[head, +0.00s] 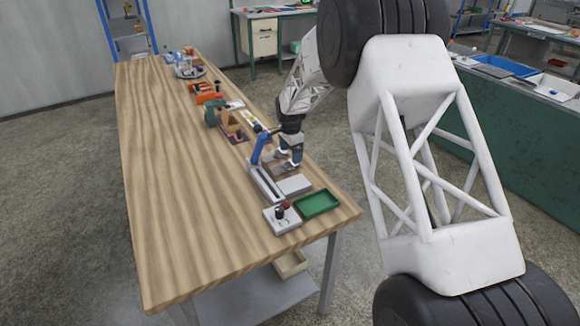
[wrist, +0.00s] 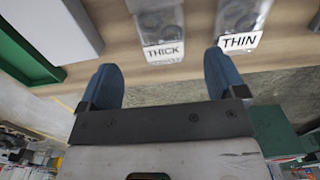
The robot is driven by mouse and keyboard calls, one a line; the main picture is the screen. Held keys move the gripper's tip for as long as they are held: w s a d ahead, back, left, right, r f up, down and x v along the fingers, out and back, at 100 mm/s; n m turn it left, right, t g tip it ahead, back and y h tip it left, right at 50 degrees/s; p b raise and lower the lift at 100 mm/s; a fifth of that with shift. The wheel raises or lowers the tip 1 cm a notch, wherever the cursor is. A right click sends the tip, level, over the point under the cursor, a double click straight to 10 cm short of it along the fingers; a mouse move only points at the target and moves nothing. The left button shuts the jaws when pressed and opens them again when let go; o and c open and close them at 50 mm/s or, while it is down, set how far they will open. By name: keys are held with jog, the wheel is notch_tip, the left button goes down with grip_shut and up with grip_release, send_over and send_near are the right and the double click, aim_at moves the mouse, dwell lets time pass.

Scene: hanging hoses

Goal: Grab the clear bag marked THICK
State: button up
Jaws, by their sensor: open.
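The clear bag marked THICK (wrist: 160,20) lies on the wooden table in the wrist view, at the top middle. Dark ring shapes show inside it, and its white label faces my gripper. A second clear bag, marked THIN (wrist: 241,15), lies to its right. My gripper (wrist: 160,62) is open and empty, its two blue fingers spread, with the THICK label showing between and beyond the fingertips. In the head view my gripper (head: 290,162) is low over the table's right side. I cannot make out the bags clearly there.
A blue-handled lever device (head: 263,168), a light grey block (head: 295,185), a green tray (head: 317,203) and a white box with knobs (head: 282,218) stand close by. The grey block also shows in the wrist view (wrist: 55,30). The table's left half (head: 185,190) is clear.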

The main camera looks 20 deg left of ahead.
aim_at(290, 163)
jog(key=shift+a+f, duration=0.1)
jog(key=shift+f, duration=2.5)
jog(key=c, duration=1)
jog(key=shift+r, duration=0.1)
notch_tip(290, 163, up, 10)
